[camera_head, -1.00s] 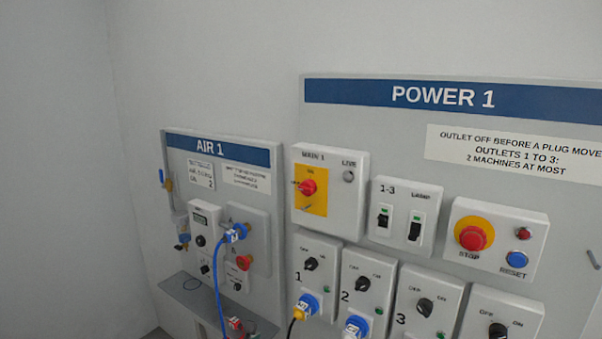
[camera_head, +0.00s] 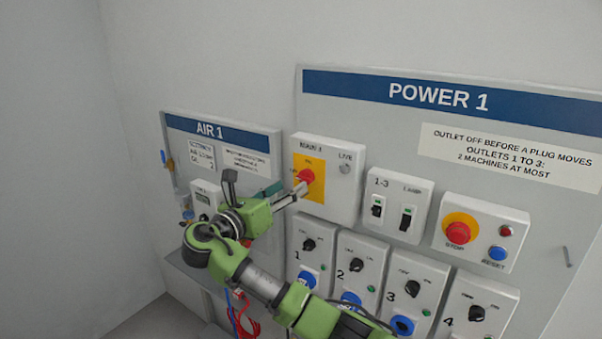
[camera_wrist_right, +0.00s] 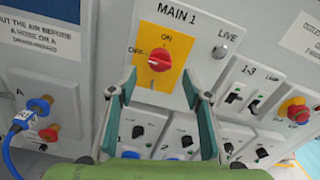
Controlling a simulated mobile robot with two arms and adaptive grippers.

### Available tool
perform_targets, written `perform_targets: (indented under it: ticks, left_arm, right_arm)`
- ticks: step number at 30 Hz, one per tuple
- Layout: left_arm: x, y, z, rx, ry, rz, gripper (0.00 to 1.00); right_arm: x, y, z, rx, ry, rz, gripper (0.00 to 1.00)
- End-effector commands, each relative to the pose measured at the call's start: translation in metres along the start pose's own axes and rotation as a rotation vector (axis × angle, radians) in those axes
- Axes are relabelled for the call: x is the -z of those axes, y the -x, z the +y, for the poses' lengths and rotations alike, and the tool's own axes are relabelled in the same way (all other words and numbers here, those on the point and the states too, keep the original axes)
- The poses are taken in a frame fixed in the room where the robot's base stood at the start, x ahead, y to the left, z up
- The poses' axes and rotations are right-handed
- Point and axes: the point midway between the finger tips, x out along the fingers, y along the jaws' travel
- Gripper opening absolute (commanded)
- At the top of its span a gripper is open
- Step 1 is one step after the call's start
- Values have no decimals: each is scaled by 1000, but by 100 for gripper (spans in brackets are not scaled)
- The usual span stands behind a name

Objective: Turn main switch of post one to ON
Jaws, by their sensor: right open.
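The main switch is a red rotary knob (camera_head: 305,177) on a yellow plate, on the MAIN 1 box (camera_head: 341,200) of the POWER 1 panel. In the right wrist view the knob (camera_wrist_right: 158,62) shows ahead, with OFF at its left and ON above. Its pale mark looks turned toward the OFF side. The LIVE lamp (camera_wrist_right: 219,51) is grey. My right gripper (camera_head: 262,186) is open and empty in front of the panel, left of and slightly below the knob. In the wrist view its fingers (camera_wrist_right: 157,86) stand apart below the knob, seemingly not touching it. My left gripper is not in view.
The 1-3 and lamp switch box (camera_head: 400,206) is to the right, then the red STOP button (camera_head: 458,233). Outlet boxes with black knobs (camera_head: 356,265) sit below. The AIR 1 panel (camera_head: 175,140) is left, partly hidden by my arm. The wall above is clear.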

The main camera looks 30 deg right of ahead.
Motion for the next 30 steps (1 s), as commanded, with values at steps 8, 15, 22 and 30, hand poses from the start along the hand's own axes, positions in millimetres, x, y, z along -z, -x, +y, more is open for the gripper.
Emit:
perform_targets:
  ticks: [8,15,22,30]
  left_arm:
    - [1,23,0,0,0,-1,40]
    - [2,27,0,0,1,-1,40]
    - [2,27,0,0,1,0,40]
    - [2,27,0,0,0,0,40]
  right_arm:
    - [-2,-50,-1,2,1,1,45]
    - [0,-65,0,-2,0,1,45]
    - [1,-66,0,-2,-1,1,45]
    - [1,-65,0,-2,-1,1,8]
